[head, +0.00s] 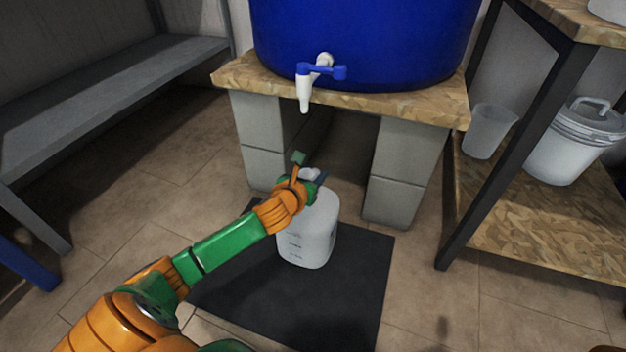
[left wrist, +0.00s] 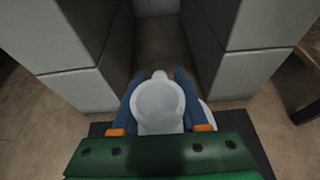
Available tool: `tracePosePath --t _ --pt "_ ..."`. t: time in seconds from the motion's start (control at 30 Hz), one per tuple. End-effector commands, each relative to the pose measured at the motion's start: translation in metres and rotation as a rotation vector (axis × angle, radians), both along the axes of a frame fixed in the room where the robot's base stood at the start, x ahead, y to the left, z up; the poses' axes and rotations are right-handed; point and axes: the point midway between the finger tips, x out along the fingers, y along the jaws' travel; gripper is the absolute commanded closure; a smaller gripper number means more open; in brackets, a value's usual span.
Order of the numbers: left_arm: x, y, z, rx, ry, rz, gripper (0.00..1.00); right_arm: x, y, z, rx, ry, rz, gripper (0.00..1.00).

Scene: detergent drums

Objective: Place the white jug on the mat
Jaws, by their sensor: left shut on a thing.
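The white jug (head: 310,238), with dark level marks on its side, is upright over the black mat (head: 352,300). I cannot tell whether its base touches the mat. My left gripper (head: 308,178) is shut on the top of the jug. In the left wrist view, the jug's round white top (left wrist: 158,106) sits between the two blue fingers (left wrist: 160,112); its lower body is mostly hidden. A strip of mat also shows there at the right (left wrist: 262,143). My right gripper is not in view.
A blue drum (head: 365,40) with a white tap (head: 306,88) stands on a wooden board (head: 390,103) over concrete blocks (head: 402,170) just behind the jug. A grey bench (head: 110,85) is at left. A shelf (head: 530,222) with a white bucket (head: 570,150) is at right.

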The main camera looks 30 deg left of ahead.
Motion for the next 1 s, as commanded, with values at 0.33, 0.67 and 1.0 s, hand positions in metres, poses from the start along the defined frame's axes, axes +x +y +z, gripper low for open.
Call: tracePosePath --t 0.33,0.67,1.0 --pt "0.0 0.0 0.0 0.0 0.0 0.0 0.27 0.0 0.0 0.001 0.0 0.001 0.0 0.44" --pt "-0.012 -0.003 0.01 0.002 0.004 -0.001 0.27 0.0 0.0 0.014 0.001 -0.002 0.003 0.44" --pt "-0.082 -0.018 0.04 0.0 0.005 -0.002 0.27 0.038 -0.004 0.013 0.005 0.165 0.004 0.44"
